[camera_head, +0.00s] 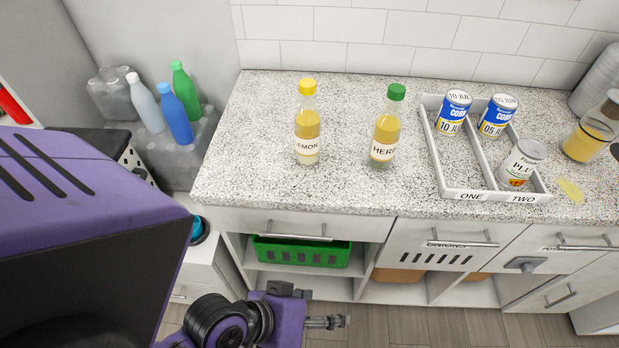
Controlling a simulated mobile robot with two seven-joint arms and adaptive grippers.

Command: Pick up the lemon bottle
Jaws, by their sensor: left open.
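The lemon bottle (307,124) stands upright on the speckled countertop, left of centre. It has a yellow cap, yellow contents and a white label with letters reading "EMON". A similar herb bottle (385,127) with a green cap and a label starting "HER" stands to its right. My left gripper (322,308) is at the bottom of the view, in front of the cabinets and below the counter's front edge. It is open and well apart from the lemon bottle, with nothing seen in it. My right gripper is not in view.
A white divided tray (447,180) with several cans stands right of the bottles. A jar (588,138) is at the far right. Below the counter edge are drawers and a green basket (302,252). The counter around the lemon bottle is clear.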

